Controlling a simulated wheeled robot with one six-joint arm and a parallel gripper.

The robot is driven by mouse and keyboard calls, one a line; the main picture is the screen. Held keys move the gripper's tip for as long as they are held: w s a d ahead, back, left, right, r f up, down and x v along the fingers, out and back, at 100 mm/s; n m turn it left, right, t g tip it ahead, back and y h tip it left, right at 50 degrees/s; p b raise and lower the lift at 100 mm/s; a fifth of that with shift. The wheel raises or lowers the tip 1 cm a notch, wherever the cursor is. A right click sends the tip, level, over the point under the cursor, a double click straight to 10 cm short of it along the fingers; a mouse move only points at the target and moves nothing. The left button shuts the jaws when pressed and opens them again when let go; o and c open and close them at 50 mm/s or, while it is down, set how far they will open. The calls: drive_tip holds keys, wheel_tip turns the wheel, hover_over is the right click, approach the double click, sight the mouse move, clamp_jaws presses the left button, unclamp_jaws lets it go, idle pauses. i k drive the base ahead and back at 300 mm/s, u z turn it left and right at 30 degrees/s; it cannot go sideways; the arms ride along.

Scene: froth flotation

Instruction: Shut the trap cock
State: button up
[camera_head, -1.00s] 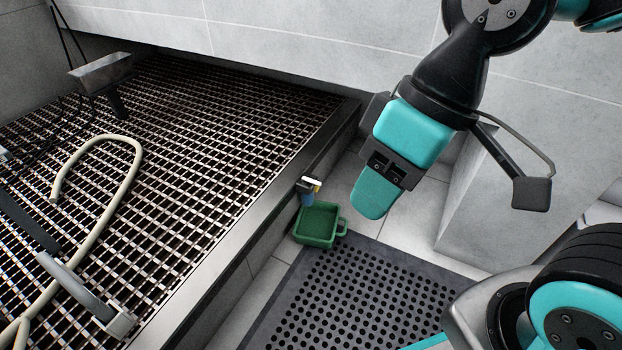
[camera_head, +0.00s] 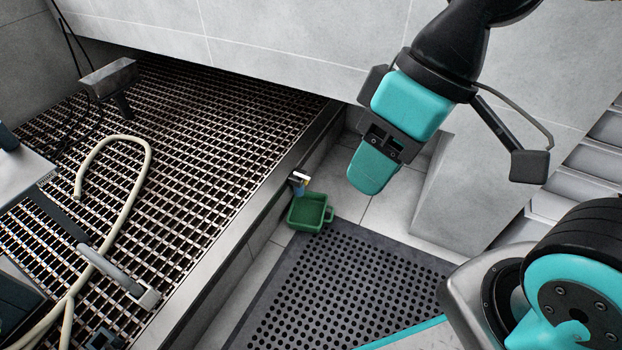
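A small fitting with a white and yellow top and a blue part (camera_head: 299,183) sits at the kerb's side, just above a green tub (camera_head: 307,213). It may be the trap cock, but it is too small to tell whether it is open or shut. My gripper (camera_head: 374,168) hangs to the right of the fitting and tub, pointing down and apart from both. Only one teal finger shows clearly, so its opening is hidden. I see nothing held in it.
A raised metal grating (camera_head: 210,130) with a kerb fills the left, with a cream hose (camera_head: 140,185) on it. A black perforated mat (camera_head: 345,290) lies on the floor before the tub. A grey block (camera_head: 465,200) and steps (camera_head: 590,165) stand at right.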

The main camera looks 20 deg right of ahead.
sight(297, 175)
drive_tip(key=k, duration=0.3)
drive_tip(key=z, duration=0.95)
drive_tip(key=i, duration=0.9)
drive_tip(key=u, duration=2.35)
